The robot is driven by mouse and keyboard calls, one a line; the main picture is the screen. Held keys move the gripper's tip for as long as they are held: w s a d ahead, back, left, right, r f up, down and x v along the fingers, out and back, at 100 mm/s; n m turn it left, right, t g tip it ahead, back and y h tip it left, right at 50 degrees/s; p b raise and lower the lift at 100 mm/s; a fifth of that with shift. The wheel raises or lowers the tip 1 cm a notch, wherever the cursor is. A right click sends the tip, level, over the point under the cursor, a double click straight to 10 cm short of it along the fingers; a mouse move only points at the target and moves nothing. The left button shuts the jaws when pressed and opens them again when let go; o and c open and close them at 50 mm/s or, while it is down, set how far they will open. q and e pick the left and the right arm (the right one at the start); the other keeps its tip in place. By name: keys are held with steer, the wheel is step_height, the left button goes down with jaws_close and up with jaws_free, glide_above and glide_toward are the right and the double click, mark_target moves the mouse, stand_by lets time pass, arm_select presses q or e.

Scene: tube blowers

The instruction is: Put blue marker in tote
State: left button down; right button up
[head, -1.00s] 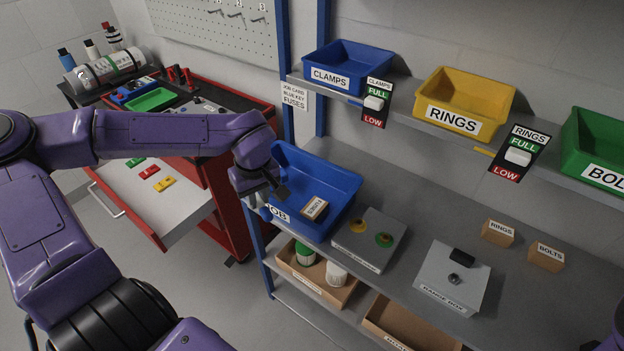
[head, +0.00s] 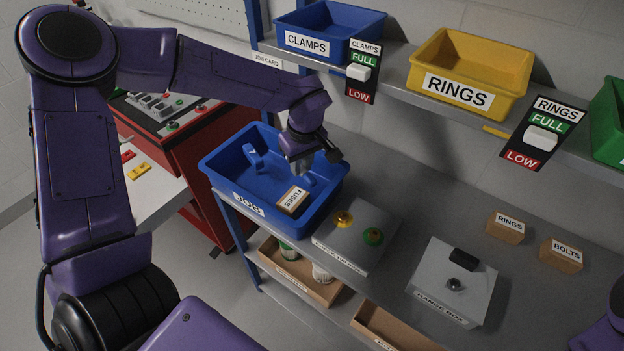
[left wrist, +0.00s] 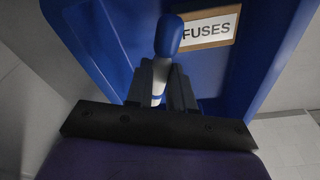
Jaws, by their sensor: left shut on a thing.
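The blue marker shows in the left wrist view with its blue cap (left wrist: 169,36) pointing away from my wrist and a bit of its white body between the fingers. My left gripper (left wrist: 160,88) is shut on it. In the head view my left gripper (head: 302,166) is over the inside of the blue tote labelled JOB (head: 222,178), near its back right side. The arm and gripper partly hide the marker in the head view, and I cannot tell whether it touches the tote floor. My right gripper is not in view.
A FUSES box (head: 292,200) lies in the tote, and a blue piece (head: 252,157) shows by its left side. A grey box with yellow and green buttons (head: 358,232) stands to the right. Shelf bins (head: 470,75) hang above. The bench behind is mostly clear.

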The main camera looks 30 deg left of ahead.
arm_select(q)
steer(key=f, duration=0.1)
steer(key=w+d+f, duration=0.1)
steer(key=shift+w+d+f, duration=0.1)
steer(key=shift+w+f, duration=0.2)
steer(key=shift+f, duration=0.05)
steer(key=f, duration=0.3)
steer(key=shift+w+d+f, duration=0.2)
steer(key=shift+w+f, duration=0.1)
steer(key=shift+f, duration=0.1)
steer(key=shift+f, duration=0.1)
steer(key=c, duration=1)
jaws_free()
steer(key=r, duration=0.4)
steer(key=d+r, duration=0.1)
steer(key=r, duration=0.7)
steer(key=shift+s+d+r, duration=0.1)
steer(key=shift+s+d, duration=0.15)
steer(key=shift+s, duration=0.15)
